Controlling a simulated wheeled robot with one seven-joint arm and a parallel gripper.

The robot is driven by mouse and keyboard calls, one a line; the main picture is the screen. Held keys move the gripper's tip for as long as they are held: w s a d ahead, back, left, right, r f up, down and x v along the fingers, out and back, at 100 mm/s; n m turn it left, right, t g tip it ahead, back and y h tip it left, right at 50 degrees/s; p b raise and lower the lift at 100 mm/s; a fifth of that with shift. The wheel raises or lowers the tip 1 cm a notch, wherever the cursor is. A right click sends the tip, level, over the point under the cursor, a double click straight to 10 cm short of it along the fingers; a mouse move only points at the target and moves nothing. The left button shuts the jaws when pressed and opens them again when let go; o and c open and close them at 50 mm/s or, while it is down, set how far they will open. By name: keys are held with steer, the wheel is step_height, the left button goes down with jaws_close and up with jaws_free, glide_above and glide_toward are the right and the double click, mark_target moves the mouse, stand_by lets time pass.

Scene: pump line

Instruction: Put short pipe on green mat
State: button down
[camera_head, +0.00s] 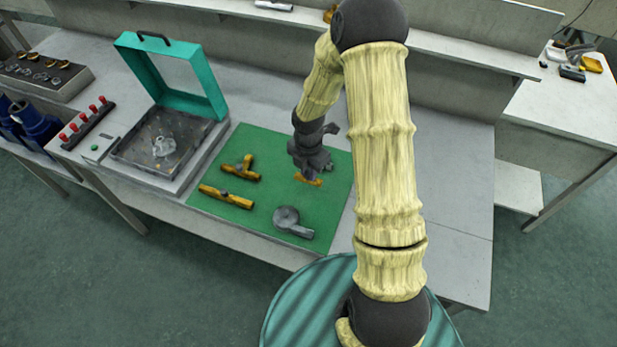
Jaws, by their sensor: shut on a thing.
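The green mat (262,147) lies on the grey bench. My gripper (307,176) points down over the mat's right part and is shut on a small brass piece (313,183). The jaws hide much of this piece, so I cannot tell its full shape; it may be the short pipe. It is at or just above the mat; I cannot tell whether it touches. A straight brass pipe (226,196) lies at the mat's left front. A brass tee (242,169) lies behind it. A round grey metal part with a stub (290,220) lies near the mat's front edge.
A tester box with an open teal lid (175,75) stands left of the mat, a clear part (163,147) inside. A row of red-knobbed valves (86,122) is farther left. A shelf (450,58) runs behind. The mat's middle is clear.

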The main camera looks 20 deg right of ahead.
mark_target(308, 173)
steer(key=shift+f, duration=1.85)
steer(key=shift+f, duration=0.15)
steer(key=c, duration=1.3)
jaws_free()
step_height(308, 173, up, 12)
steer(key=shift+r, duration=0.2)
